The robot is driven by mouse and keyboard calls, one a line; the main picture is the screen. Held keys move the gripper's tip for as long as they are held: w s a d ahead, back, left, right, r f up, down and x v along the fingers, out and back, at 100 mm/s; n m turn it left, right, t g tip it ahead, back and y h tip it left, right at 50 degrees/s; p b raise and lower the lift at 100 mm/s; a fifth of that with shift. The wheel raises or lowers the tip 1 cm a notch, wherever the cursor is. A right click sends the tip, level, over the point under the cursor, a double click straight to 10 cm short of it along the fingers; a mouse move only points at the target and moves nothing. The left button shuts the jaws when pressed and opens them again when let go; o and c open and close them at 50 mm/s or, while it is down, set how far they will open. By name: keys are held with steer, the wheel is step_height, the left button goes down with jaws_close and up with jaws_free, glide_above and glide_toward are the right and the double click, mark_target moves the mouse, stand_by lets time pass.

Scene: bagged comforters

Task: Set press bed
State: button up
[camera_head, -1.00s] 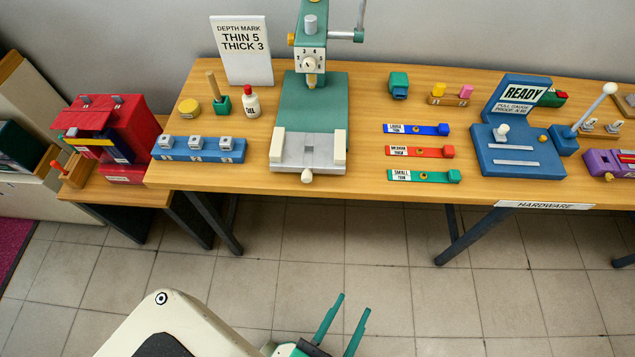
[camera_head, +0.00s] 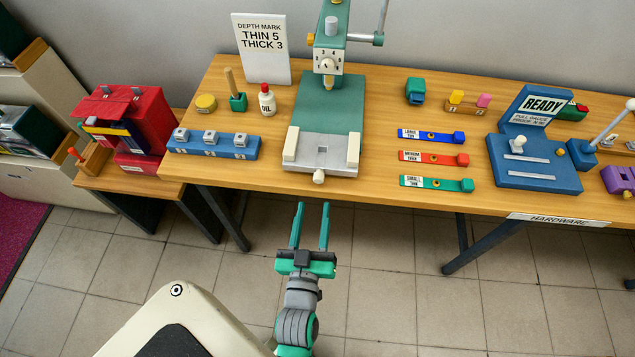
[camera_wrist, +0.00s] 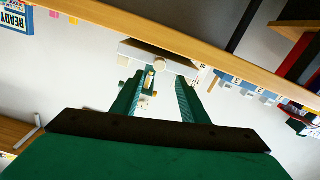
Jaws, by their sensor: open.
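The green press (camera_head: 333,97) stands on the wooden table. Its grey bed (camera_head: 322,151) lies at the front, between two cream side blocks, with a round cream knob (camera_head: 319,177) on the front face. A dial marked with numbers (camera_head: 327,64) is on the press head. The white depth mark sign (camera_head: 262,48) reads THIN 5, THICK 3. My gripper (camera_head: 312,206) is open and empty, in front of the table edge below the press. In the wrist view my gripper's green fingers (camera_wrist: 158,98) point toward the press knob (camera_wrist: 162,66).
A blue block with several grey pieces (camera_head: 213,145) sits left of the press. Blue (camera_head: 432,136), red (camera_head: 434,158) and green (camera_head: 437,184) labelled bars lie right of it. A blue READY stand (camera_head: 535,160) is farther right. A red box (camera_head: 125,115) stands at left.

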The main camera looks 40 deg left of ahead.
mark_target(318, 181)
steer(key=shift+x, duration=4.35)
steer(key=shift+c, duration=0.2)
jaws_close()
steer(key=shift+w, duration=0.1)
